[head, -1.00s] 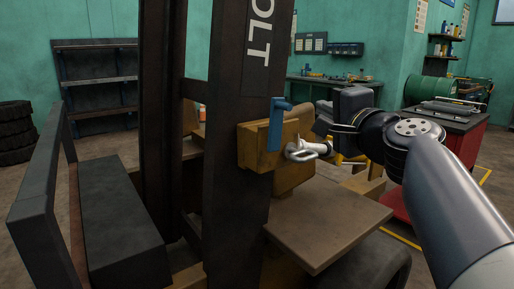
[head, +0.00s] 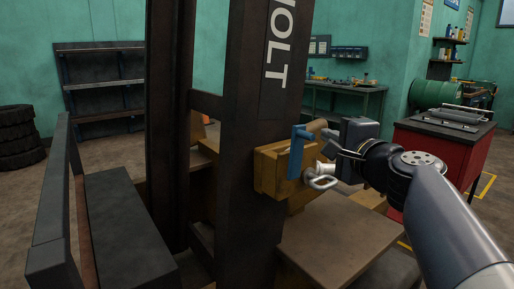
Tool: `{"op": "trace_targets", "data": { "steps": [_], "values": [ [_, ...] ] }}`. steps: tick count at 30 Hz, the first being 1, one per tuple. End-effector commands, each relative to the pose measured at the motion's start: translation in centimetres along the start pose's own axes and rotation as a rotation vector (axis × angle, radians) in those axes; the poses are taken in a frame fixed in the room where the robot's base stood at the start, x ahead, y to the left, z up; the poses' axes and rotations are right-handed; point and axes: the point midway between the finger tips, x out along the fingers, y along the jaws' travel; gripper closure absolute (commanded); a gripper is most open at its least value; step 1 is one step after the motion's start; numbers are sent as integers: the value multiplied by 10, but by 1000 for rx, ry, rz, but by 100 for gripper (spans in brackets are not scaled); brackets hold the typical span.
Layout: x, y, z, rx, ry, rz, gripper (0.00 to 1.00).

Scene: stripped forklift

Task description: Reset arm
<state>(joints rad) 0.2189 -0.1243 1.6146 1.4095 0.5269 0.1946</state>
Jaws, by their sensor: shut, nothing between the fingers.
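My arm comes in from the right edge, and its dark wrist ends near the yellow block on the stripped forklift (head: 246,210). My gripper (head: 343,158) is at the end of this wrist, to the right of a blue lever (head: 296,152) and a silver ring-shaped fitting (head: 321,178). It is shut and looks empty. Its fingertips are small and partly lost against the dark box-shaped part and the fittings. I cannot tell whether it touches them.
The forklift's dark mast stands close in front, with a yellow block (head: 268,172) on it and a flat brown plate (head: 330,238) below. A red cabinet (head: 470,155) stands at the right behind my arm. A workbench (head: 345,88), shelves (head: 100,85) and tyres (head: 20,137) line the back.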

Motion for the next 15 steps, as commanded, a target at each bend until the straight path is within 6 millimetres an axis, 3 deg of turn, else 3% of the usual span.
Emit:
{"op": "trace_targets", "data": {
  "steps": [15],
  "values": [
    [2,2,-17,204,5,67,100]
  ]
}}
